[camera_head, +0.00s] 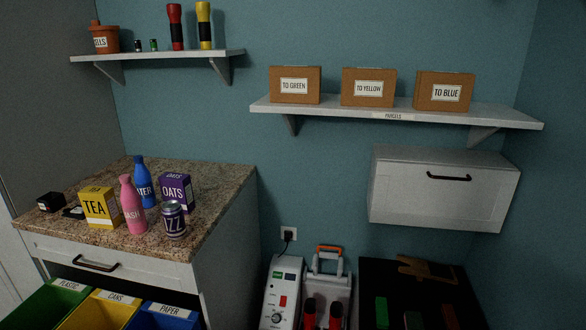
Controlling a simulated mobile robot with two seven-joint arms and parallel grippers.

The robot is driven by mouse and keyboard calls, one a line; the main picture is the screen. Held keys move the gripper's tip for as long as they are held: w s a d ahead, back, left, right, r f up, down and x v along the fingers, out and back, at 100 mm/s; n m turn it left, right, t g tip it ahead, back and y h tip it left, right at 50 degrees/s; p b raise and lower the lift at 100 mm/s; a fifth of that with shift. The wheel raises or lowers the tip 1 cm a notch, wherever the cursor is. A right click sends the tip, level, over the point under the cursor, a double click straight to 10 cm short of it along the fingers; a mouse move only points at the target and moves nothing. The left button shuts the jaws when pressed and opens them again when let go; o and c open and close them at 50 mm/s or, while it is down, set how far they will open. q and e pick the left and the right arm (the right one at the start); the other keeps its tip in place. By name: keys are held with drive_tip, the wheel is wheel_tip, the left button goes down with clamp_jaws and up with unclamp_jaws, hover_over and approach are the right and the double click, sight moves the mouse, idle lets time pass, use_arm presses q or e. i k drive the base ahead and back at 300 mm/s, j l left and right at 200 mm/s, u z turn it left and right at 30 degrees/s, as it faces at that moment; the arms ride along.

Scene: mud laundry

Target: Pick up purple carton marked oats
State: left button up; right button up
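The purple carton marked OATS (176,191) stands upright on the granite counter (222,187), toward its back right. A purple can (173,220) stands in front of it and appears to overlap its lower edge. A blue bottle (143,182) is just to its left. Neither of my grippers is in the head view.
A yellow TEA carton (100,207) and a pink bottle (132,205) stand left of the can. Small black items (50,202) lie at the counter's left. A parcel shelf (393,112) and a white wall cabinet (443,190) are at right. Open bins (165,317) sit below the drawer.

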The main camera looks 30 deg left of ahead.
sight(177, 186)
drive_tip(key=i+u, duration=0.15)
drive_tip(key=u, duration=0.3)
drive_tip(key=i+l+u, duration=0.15)
drive_tip(key=u, duration=0.25)
drive_tip(key=i+l+u, duration=0.1)
drive_tip(key=u, duration=0.35)
drive_tip(key=i+l+u, duration=0.2)
drive_tip(key=l+u, duration=0.15)
drive_tip(key=u, duration=0.15)
drive_tip(key=i+l+u, duration=0.15)
drive_tip(key=l+u, duration=0.3)
